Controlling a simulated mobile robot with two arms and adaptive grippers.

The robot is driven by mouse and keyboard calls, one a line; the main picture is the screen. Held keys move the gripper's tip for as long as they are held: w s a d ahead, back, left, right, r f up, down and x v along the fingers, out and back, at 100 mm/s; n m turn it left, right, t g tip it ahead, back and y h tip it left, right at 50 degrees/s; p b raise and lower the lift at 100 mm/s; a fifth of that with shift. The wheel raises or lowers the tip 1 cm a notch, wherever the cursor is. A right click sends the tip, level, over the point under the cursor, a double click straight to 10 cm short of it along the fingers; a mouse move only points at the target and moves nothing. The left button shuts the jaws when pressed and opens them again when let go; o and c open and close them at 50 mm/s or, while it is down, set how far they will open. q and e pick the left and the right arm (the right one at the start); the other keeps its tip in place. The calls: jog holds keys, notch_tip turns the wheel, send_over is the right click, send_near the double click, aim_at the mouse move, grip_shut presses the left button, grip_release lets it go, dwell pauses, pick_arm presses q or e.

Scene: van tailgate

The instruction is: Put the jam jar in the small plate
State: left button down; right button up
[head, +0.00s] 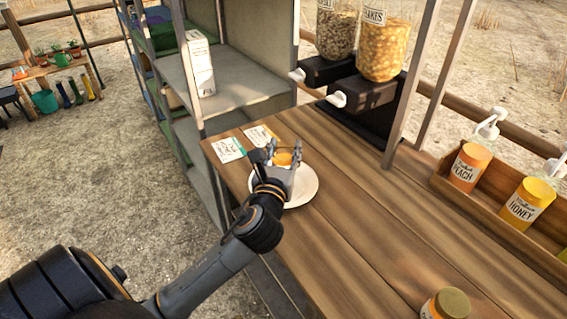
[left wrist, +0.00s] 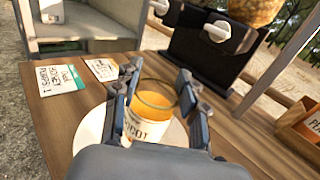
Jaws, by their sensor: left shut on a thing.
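The jam jar (left wrist: 155,104) is a glass jar with orange content and a pale label reading something like "...COT". My left gripper (head: 284,152) is shut on it, with a finger on each side in the left wrist view (left wrist: 158,95). The jar's orange top (head: 283,159) also shows in the head view. The small plate (head: 304,188) is white and round and lies on the wooden table. The jar is over the plate; whether its base touches the plate is hidden by my gripper. The plate's rim (left wrist: 88,140) shows around the jar. My right gripper is not in view.
Two cards (head: 229,150) lie behind the plate at the table's left end. Cereal dispensers (head: 384,50) stand at the back. A wooden crate (head: 484,207) with peach and honey bottles is at right. Another jar (head: 445,304) stands at the front. The table's middle (head: 370,215) is clear.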

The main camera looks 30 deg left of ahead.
aim_at(283, 161)
pick_arm(q)
jog(key=f, duration=0.2)
jog(key=f+b, duration=0.1)
jog(key=shift+w+a+f, duration=0.25)
jog(key=shift+a+f, duration=0.05)
jog(key=shift+f, duration=0.05)
jog(key=shift+f, duration=0.2)
jog(key=c, duration=0.9)
grip_release()
jog(key=shift+c, duration=0.2)
jog(key=shift+o, duration=1)
